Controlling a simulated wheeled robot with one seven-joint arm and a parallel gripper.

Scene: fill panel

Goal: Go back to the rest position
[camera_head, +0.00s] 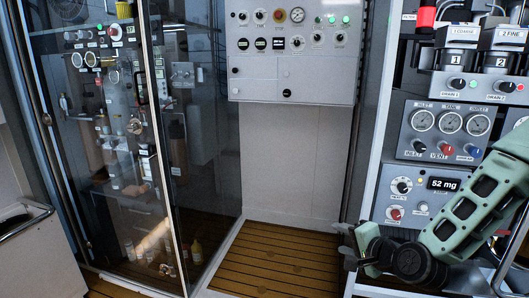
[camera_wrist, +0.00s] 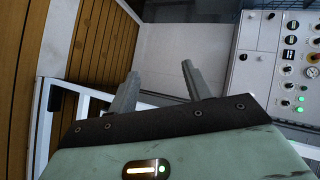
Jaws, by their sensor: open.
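My gripper (camera_wrist: 159,70) shows in the wrist view with its two grey fingers spread apart. Nothing is between them. Behind the fingers are a pale wall panel and a wooden slatted floor (camera_wrist: 100,45). In the head view, my green arm comes in from the right edge and bends low in front of the instrument panel.
The instrument panel (camera_head: 446,175) at right has gauges, knobs and a "52 mg" display (camera_head: 444,184). A grey control box (camera_head: 292,75) hangs at centre. A glass-fronted cabinet (camera_head: 190,130) stands at left. The slatted floor (camera_head: 280,258) at centre is clear.

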